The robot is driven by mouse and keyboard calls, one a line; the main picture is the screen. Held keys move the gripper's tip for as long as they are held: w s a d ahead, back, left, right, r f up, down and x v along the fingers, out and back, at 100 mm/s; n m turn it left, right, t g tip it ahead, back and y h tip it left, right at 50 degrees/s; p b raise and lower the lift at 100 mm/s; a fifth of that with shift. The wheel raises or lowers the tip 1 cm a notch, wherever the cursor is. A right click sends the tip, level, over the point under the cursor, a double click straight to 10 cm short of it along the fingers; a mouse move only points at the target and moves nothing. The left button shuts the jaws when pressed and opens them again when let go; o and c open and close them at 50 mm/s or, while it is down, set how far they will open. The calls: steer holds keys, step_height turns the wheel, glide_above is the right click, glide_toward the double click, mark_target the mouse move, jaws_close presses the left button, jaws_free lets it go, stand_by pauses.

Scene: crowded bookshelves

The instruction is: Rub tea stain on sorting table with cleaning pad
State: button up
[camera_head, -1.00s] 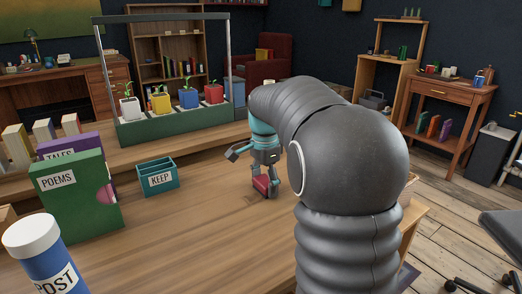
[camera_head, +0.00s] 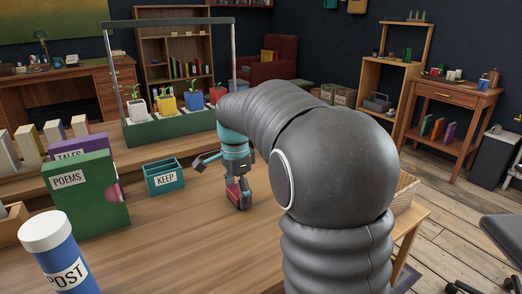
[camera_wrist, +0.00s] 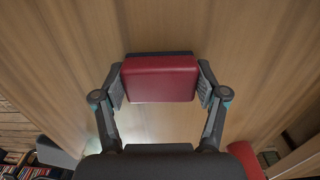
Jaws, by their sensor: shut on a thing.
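The cleaning pad is a red block (camera_wrist: 160,78) with a dark layer along its far edge. My gripper (camera_head: 239,195) is shut on it; in the wrist view, one finger presses each side of the pad. In the head view the pad's red side (camera_head: 233,193) shows low over the sorting table (camera_head: 180,240), right of the KEEP box. I cannot tell whether it touches the wood. No tea stain can be made out in either view; my arm and the pad hide part of the tabletop.
The teal KEEP box (camera_head: 164,177) stands left of my gripper. A planter with seedlings (camera_head: 170,128) is behind. A wicker basket (camera_head: 406,190) is at the right. The front middle of the table is clear.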

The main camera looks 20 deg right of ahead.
step_height(320, 180, up, 5)
steer(key=p, duration=0.2)
steer(key=shift+r+p, duration=0.2)
steer(key=shift+p, duration=0.2)
steer(key=shift+r, duration=1.15)
